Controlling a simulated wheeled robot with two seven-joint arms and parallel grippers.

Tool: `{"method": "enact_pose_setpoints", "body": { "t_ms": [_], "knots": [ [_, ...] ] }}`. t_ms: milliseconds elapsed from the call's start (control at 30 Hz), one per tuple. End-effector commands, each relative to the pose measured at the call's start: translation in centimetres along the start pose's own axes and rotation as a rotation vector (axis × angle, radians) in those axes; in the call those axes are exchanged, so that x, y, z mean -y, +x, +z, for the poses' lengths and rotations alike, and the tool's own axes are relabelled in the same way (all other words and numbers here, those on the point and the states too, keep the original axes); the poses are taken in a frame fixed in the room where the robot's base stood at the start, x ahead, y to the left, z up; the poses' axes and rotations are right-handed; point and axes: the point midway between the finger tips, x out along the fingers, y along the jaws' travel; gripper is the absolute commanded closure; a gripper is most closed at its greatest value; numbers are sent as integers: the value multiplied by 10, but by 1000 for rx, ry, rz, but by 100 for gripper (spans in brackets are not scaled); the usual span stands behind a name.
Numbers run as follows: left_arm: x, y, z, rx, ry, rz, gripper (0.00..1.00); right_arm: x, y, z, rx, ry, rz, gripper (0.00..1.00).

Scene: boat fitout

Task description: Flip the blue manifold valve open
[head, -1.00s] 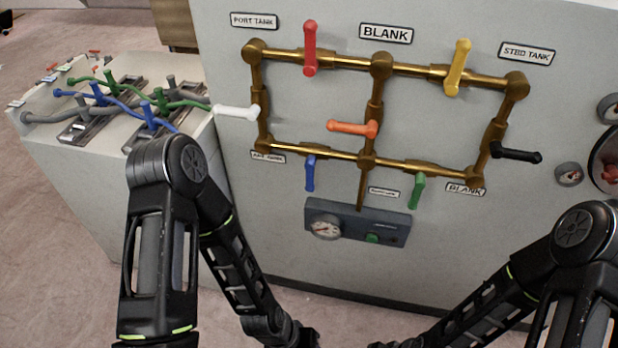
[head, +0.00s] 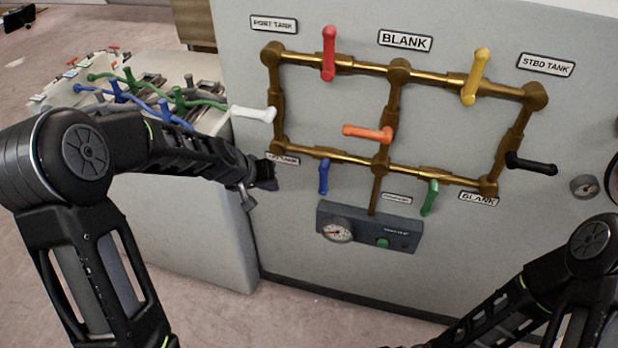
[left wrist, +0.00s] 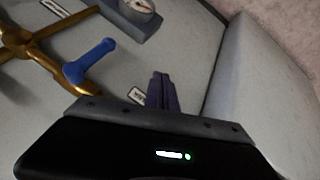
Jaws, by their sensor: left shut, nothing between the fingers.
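The blue manifold valve handle (head: 323,177) hangs down from the left part of the lower brass pipe, crosswise to it. It also shows in the left wrist view (left wrist: 92,62), left of the fingers. My left gripper (head: 264,176) is left of the blue handle at about its height, in front of the panel and apart from the handle. In the left wrist view its fingers (left wrist: 162,92) are together with nothing between them.
The white handle (head: 252,112) sticks out left, just above my left gripper. An orange handle (head: 367,133) and a green handle (head: 430,197) are to the right. A gauge box (head: 368,228) sits below the blue handle. A side bench (head: 185,225) stands at left.

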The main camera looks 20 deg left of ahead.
Motion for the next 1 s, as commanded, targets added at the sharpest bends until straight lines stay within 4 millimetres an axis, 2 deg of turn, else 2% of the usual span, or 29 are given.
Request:
{"method": "enact_pose_setpoints", "body": {
  "t_ms": [33, 100, 233, 400, 767, 1000],
  "knots": [
    [-3, -26, -30, -21, 14, 28, 100, 0, 0, 0, 0, 0, 0, 64],
    [-10, -49, -47, -6, 47, 74, 100, 0, 0, 0, 0, 0, 0, 64],
    [-26, -62, -44, 64, 111, 150, 100, 0, 0, 0, 0, 0, 0, 64],
    [-34, -65, -29, 122, 175, 194, 100, 0, 0, 0, 0, 0, 0, 64],
    [-35, -63, -28, 123, 180, 192, 100, 0, -1, 0, 0, 0, 0, 64],
    [-38, -46, -24, 126, 179, 193, 100, 1, -3, 0, 0, 0, 0, 64]
  ]
}}
